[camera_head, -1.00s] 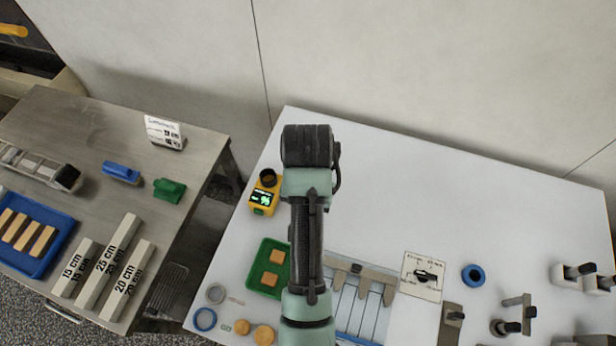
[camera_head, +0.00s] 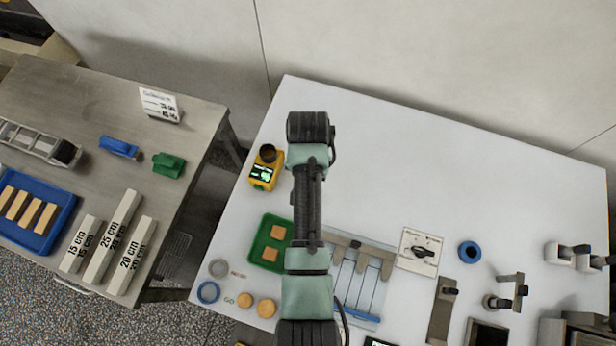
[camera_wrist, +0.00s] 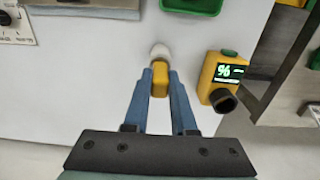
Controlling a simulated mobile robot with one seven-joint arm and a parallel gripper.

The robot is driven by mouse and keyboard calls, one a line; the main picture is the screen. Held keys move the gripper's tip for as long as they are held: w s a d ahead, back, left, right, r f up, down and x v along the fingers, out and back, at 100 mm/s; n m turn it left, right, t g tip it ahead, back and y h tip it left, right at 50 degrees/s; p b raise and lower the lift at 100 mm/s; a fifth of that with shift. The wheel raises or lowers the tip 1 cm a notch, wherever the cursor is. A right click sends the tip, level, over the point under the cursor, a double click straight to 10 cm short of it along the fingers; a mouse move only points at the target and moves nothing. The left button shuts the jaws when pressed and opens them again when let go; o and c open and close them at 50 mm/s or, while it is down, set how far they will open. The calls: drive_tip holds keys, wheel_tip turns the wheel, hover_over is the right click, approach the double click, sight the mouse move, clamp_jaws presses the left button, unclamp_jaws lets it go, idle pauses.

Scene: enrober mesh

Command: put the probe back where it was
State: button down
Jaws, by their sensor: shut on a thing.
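My gripper (camera_wrist: 160,78) is shut on the probe (camera_wrist: 160,82), a small yellow body with a rounded whitish end (camera_wrist: 160,51) pointing away from the wrist. The blue fingers press it from both sides over the white table. Whether the white end touches the table I cannot tell. The yellow meter (camera_wrist: 221,76) stands right of the probe in the wrist view, apart from it, with a lit display and a black round tube (camera_wrist: 223,100) at its near end. In the head view the meter (camera_head: 262,175) is left of my arm; the gripper and probe are hidden there.
A green tray (camera_head: 256,252) with orange-brown pieces lies near the meter, and its edge shows in the wrist view (camera_wrist: 192,6). A slotted rack (camera_head: 345,290), dial plate (camera_head: 418,250) and blue ring (camera_head: 469,252) lie to the right. The table's back middle is clear.

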drive_tip(key=shift+f, duration=0.25)
drive_tip(key=shift+f, duration=0.2)
drive_tip(key=c, duration=0.7)
unclamp_jaws()
drive_tip(key=shift+c, duration=0.2)
drive_tip(key=shift+r, duration=0.15)
wheel_tip(320, 180, up, 11)
drive_tip(key=shift+f+b, duration=0.1)
drive_tip(key=shift+b, duration=0.2)
drive_tip(key=shift+r+p, duration=0.7)
drive_tip(key=shift+p, duration=0.15)
